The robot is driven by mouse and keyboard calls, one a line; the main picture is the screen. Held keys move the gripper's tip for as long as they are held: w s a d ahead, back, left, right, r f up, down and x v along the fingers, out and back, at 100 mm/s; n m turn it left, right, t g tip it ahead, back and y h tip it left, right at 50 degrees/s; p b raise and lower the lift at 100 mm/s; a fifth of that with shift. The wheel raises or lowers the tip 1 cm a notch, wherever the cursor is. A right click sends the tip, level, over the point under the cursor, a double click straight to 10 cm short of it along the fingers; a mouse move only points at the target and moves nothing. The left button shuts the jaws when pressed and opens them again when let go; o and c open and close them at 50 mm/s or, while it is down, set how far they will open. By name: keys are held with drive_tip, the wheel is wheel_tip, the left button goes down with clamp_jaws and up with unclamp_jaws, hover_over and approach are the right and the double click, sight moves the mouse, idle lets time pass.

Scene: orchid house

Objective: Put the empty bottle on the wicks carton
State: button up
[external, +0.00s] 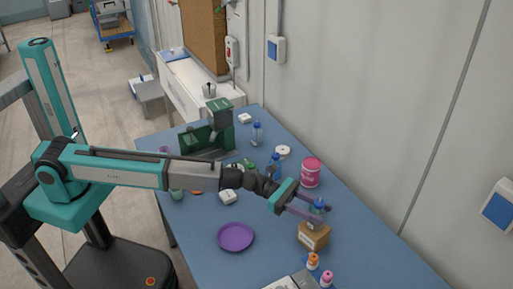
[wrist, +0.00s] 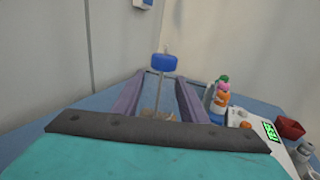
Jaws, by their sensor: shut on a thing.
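A clear bottle with a blue cap (external: 319,203) is between the fingers of my gripper (external: 309,210), which is shut on it. In the wrist view the blue cap (wrist: 163,62) stands upright between the two purple fingers. A brown cardboard carton (external: 314,237) sits on the blue table directly below the bottle; part of it shows low between the fingers in the wrist view (wrist: 157,114). The bottle's base is at or just above the carton top; I cannot tell whether they touch. The carton's label is too small to read.
Small orange-capped (external: 313,261) and pink-capped (external: 327,279) bottles stand close in front of the carton. A pink tub (external: 311,172) and other blue-capped bottles (external: 257,134) stand farther back. A purple plate (external: 236,237) lies left. The table right of the carton is clear.

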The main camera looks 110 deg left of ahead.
drive_tip(key=shift+f, duration=0.2)
drive_tip(key=o, duration=1)
drive_tip(key=shift+r, duration=0.2)
drive_tip(key=shift+b+v, duration=1.15)
drive_tip(key=shift+v, duration=4.9)
